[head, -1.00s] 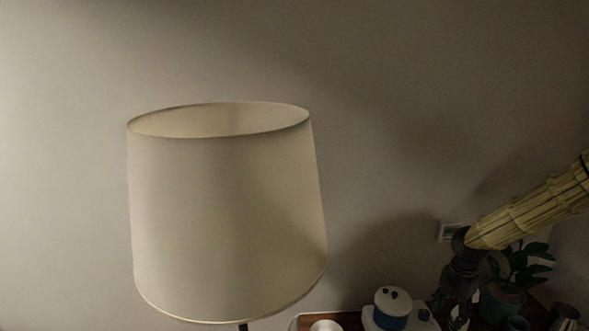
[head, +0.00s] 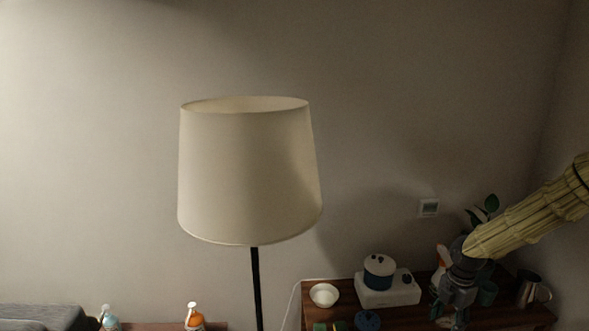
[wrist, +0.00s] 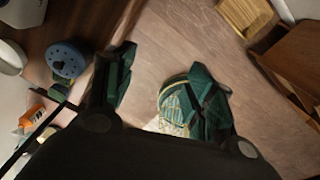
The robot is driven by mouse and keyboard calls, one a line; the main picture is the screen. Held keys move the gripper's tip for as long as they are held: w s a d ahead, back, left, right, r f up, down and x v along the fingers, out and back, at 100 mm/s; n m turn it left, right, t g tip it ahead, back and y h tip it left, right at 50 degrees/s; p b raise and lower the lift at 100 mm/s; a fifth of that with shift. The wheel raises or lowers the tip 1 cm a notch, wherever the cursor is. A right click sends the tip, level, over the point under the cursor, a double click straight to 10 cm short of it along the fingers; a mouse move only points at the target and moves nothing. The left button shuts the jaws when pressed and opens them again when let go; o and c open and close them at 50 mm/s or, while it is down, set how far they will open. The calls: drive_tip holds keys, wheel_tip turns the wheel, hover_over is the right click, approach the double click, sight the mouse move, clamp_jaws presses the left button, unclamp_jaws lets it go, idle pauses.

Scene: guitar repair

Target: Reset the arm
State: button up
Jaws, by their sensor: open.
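My gripper (head: 455,304) hangs at the lower right in the head view, at the end of my yellow-sleeved arm. It points down in front of the wooden table (head: 405,310). In the wrist view, the two dark fingers of my gripper (wrist: 155,90) stand wide apart with dark green parts near their tips. Nothing shows held between them. Beyond them are the wooden floor (wrist: 165,50) and a yellow-green patterned item (wrist: 174,106), partly hidden by the right finger.
A floor lamp (head: 250,172) stands left of my arm. The table holds a white bowl (head: 324,295), a blue pot (head: 379,272) on a white appliance (head: 388,290), and a metal mug (head: 528,288). An orange bottle (head: 194,319) is lower left. Open floor shows below my gripper.

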drive_tip(key=s+a+f+m+y+b, duration=0.1)
drive_tip(key=s+a+f+m+b, duration=0.1)
drive_tip(key=s+a+f+m, duration=0.7)
drive_tip(key=s+a+f+m+y+b, duration=0.1)
drive_tip(key=s+a+f+m, duration=0.2)
drive_tip(key=s+a+f, duration=0.75)
drive_tip(key=s+f+m+h+b, duration=0.1)
drive_tip(key=s+f+m, duration=0.4)
drive_tip(key=s, duration=0.4)
drive_tip(key=s+f+m+h+b, duration=0.1)
drive_tip(key=s+f+m, duration=0.5)
drive_tip(key=s, duration=0.4)
drive_tip(key=shift+d+m, duration=0.25)
drive_tip(key=shift+m, duration=0.05)
drive_tip(key=shift+f, duration=0.1)
